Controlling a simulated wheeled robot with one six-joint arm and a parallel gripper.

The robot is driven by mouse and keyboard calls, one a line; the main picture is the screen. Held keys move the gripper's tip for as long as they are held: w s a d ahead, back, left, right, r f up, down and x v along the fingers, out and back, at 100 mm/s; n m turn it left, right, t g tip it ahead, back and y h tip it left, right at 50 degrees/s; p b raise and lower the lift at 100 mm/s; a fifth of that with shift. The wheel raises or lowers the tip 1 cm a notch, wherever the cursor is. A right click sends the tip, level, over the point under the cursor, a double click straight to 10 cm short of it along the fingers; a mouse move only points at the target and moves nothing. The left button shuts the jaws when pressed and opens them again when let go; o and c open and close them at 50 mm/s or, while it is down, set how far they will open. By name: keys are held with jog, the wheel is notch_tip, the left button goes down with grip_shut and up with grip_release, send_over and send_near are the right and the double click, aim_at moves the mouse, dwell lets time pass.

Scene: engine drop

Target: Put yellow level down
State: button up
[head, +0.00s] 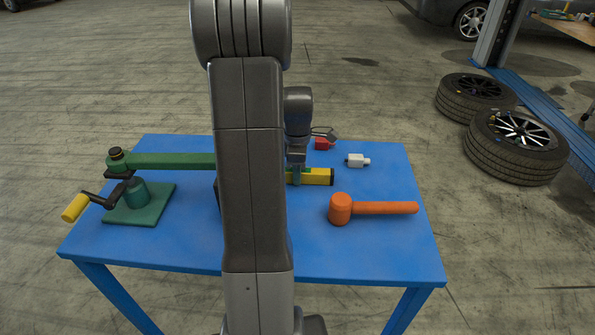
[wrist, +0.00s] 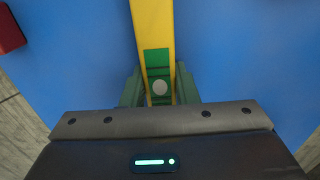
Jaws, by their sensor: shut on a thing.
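The yellow level (head: 318,177) is a long yellow bar with a dark end, partly hidden behind my arm in the head view. In the wrist view the level (wrist: 153,30) runs from the top edge down between the fingers, with a green window and a round pale spot. My gripper (wrist: 159,92) is shut on the level, its green fingers on both sides. The gripper (head: 296,178) also shows in the head view, over the blue table (head: 185,240). I cannot tell whether the level touches the table top.
An orange mallet (head: 380,208) lies at the right of the table. A small white part (head: 357,160) and a red object (head: 323,144) lie near the back right. A green crane-like device (head: 140,205) with a yellow handle (head: 75,207) stands at the left. The front middle looks clear.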

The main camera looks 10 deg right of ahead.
jog(key=o, duration=1.1)
jog(key=shift+f, duration=0.1)
jog(key=shift+c, duration=0.2)
notch_tip(320, 180, up, 12)
jog(key=shift+p, duration=0.4)
